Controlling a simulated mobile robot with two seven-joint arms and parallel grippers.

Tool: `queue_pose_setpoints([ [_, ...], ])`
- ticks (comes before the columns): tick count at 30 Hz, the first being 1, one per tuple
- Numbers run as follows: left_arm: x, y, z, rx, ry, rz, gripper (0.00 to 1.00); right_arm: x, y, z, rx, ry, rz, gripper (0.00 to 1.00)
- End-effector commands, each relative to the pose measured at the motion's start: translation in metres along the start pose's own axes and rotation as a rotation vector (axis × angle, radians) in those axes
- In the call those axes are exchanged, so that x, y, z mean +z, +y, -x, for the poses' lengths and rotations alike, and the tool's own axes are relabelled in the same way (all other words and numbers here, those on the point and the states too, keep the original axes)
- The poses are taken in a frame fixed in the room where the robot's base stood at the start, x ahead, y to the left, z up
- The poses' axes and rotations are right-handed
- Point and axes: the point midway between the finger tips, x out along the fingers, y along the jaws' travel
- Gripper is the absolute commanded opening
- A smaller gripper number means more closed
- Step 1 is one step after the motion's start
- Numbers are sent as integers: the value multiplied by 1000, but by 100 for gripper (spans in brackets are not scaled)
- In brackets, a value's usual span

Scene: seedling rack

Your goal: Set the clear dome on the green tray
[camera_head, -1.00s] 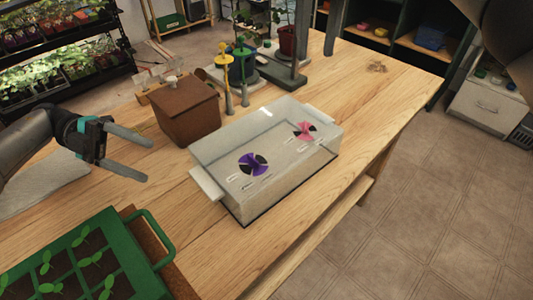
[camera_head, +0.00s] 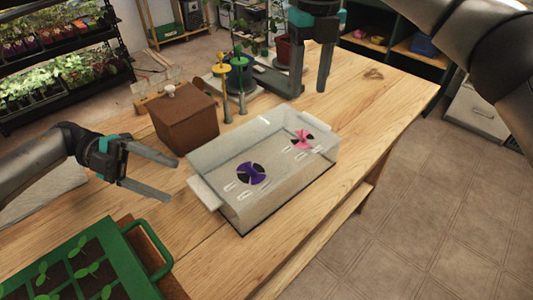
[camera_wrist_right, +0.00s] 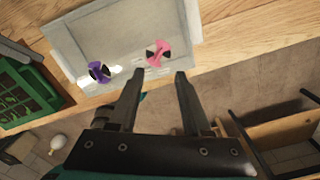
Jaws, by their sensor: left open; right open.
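The clear dome (camera_head: 215,160) is a transparent box-shaped cover lying on the wooden table, with a tab handle at each short end and a purple and a pink vent disc on top. It also shows in the right wrist view (camera_wrist_right: 125,40). The green tray (camera_head: 165,262) with several seedlings in dark cells is at the lower left, and its edge shows in the right wrist view (camera_wrist_right: 40,85). My left gripper (camera_head: 172,178) is open and empty, just left of the dome's near handle. My right gripper (camera_head: 310,85) is open and empty, above the table beyond the dome's far end.
A brown box with a knobbed lid (camera_head: 185,118) stands behind the dome. Yellow and green stakes (camera_head: 231,80) and a dark blue pot (camera_head: 238,78) stand farther back. The wooden table (camera_head: 375,105) is bare to the right of the dome.

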Motion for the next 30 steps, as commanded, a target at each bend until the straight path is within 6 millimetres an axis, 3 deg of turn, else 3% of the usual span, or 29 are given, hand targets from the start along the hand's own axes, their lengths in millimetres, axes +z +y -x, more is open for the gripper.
queue_pose_setpoints([
  [15, 0, 0, -83, 0, 3, -1, 76, -1, 0, -83, 1, 3, 0, 48],
  [21, 0, 0, -96, 0, 2, 0, 76, 0, 0, -96, 0, 1, 0, 48],
  [30, 0, 0, -97, 0, 0, 0, 76, 0, 0, -97, 0, 1, 0, 48],
])
